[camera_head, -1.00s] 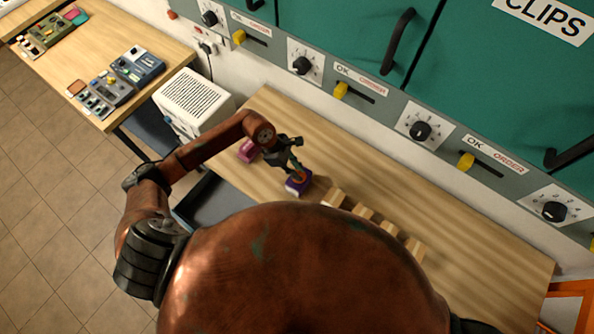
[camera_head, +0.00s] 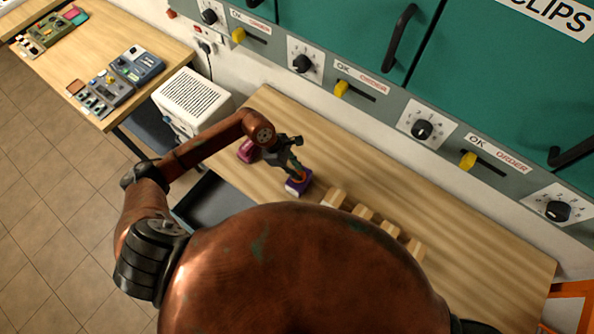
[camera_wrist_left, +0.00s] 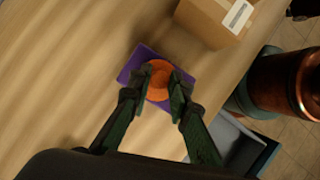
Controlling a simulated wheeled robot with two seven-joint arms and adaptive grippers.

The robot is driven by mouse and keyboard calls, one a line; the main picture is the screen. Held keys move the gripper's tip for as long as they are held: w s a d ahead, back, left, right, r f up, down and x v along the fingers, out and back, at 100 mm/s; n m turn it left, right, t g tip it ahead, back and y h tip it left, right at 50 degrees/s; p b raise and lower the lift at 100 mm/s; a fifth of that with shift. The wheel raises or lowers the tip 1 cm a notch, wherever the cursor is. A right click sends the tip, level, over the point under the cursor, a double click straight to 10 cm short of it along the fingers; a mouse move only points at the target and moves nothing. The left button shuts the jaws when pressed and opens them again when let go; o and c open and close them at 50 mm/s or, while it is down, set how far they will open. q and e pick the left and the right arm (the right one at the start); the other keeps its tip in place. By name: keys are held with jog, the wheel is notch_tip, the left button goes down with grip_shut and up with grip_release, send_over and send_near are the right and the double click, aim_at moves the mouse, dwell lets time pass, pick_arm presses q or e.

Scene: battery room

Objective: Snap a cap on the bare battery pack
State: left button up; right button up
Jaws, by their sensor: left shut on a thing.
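A purple battery pack (camera_head: 302,188) lies on the wooden bench, and it also shows in the left wrist view (camera_wrist_left: 135,68). My left gripper (camera_head: 297,175) is over it, fingers pointing down. In the left wrist view the gripper (camera_wrist_left: 160,85) is shut on a round orange cap (camera_wrist_left: 159,77), one finger on each side. The cap is over the middle of the pack; I cannot tell whether it is snapped on or only resting. A magenta block (camera_head: 245,152), partly hidden by my left arm, lies to the left. My right gripper is not in view.
Several tan boxes (camera_head: 334,197) stand in a row right of the pack; one box (camera_wrist_left: 222,18) is close by in the wrist view. A white vented unit (camera_head: 193,98) stands at the bench's left end. The wall panel (camera_head: 380,100) bounds the back. The bench's right part is clear.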

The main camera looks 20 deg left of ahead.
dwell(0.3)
pick_arm(q)
jog(key=o, duration=0.8)
jog(key=shift+o, duration=0.5)
jog(key=shift+o, duration=0.2)
jog(key=o, duration=0.4)
jog(key=shift+o, duration=0.2)
jog(key=shift+r, duration=0.1)
jog(key=shift+r+p, duration=1.4)
jog(key=shift+r, duration=2.05)
